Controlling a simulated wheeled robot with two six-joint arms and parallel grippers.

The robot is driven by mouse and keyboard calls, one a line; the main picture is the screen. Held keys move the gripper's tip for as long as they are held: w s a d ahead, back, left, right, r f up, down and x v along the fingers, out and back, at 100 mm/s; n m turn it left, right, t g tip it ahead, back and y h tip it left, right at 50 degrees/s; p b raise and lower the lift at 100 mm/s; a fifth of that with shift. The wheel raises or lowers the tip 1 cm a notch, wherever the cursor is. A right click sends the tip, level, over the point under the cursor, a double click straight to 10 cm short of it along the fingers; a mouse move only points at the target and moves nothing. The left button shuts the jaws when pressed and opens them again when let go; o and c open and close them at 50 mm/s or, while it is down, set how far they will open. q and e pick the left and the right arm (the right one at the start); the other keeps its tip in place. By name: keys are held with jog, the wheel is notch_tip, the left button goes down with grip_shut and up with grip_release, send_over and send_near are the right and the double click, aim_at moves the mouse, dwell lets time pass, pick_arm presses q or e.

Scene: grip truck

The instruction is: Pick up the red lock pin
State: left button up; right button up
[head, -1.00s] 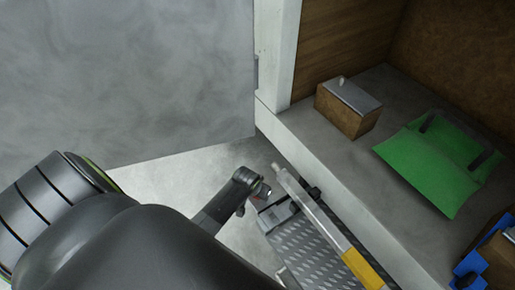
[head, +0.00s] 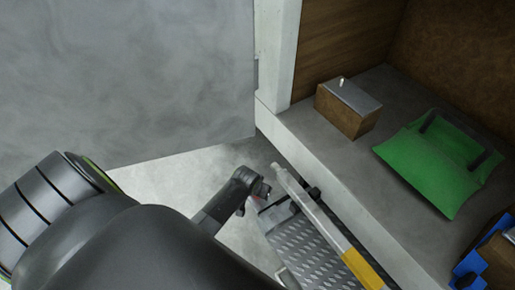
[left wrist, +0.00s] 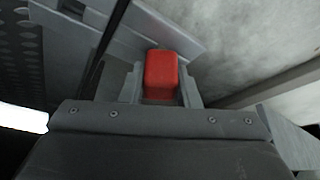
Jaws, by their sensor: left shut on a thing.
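The red lock pin (left wrist: 161,74) shows as a red block between the two fingers of my left gripper (left wrist: 161,92) in the left wrist view. The fingers are shut on it. In the head view my left gripper (head: 262,194) is beside the upper end of a pale bar with a yellow section, at the corner of a metal tread plate. My right gripper is in neither view.
The tread plate (head: 310,243) and the yellow-banded bar (head: 335,238) lie along the truck bed's edge. On the bed (head: 385,95) are a brown box (head: 343,115) with a grey top, a green bag (head: 430,175) and a blue-cornered box (head: 497,255). Open floor (head: 185,172) lies left of the gripper.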

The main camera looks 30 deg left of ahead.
pick_arm(q)
notch_tip(320, 180, up, 6)
jog(key=shift+r+p, duration=0.15)
jog(key=shift+p, duration=0.55)
jog(key=s+d, duration=0.2)
jog(key=s, duration=1.6)
jog(key=r+p, duration=0.5)
jog(key=p, duration=0.2)
jog(key=shift+w+d+r, duration=0.1)
jog(key=shift+d+r, duration=0.1)
jog(key=shift+r, duration=0.2)
dwell(0.4)
